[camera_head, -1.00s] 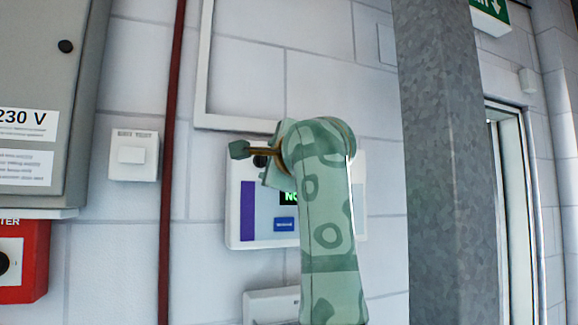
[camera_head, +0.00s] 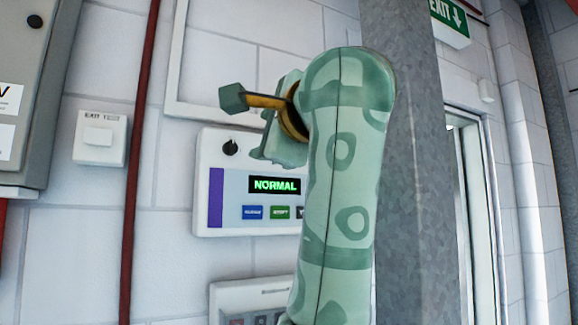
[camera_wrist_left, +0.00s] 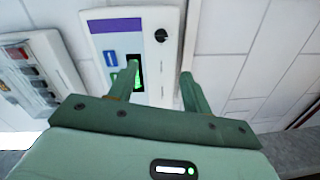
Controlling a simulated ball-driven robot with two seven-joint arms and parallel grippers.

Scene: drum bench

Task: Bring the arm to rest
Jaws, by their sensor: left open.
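My left arm, pale green with darker patches, stands in the middle of the head view. My left gripper (camera_head: 240,100) is at its upper end, in front of the wall. In the left wrist view, the left gripper (camera_wrist_left: 160,72) is open, its two fingers apart with nothing between them. It points toward a white control panel (camera_head: 215,165), and no contact shows. The panel has a black knob, a lit "NORMAL" display and coloured buttons. It also shows in the left wrist view (camera_wrist_left: 160,18). My right gripper is not in view.
A grey cabinet (camera_head: 35,100) and a white exit switch box (camera_head: 100,138) are on the wall at left. A dark red pipe (camera_head: 140,150) runs down beside them. A grey column (camera_head: 405,200) stands close right of my arm. A lower box (camera_head: 235,300) sits under the panel.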

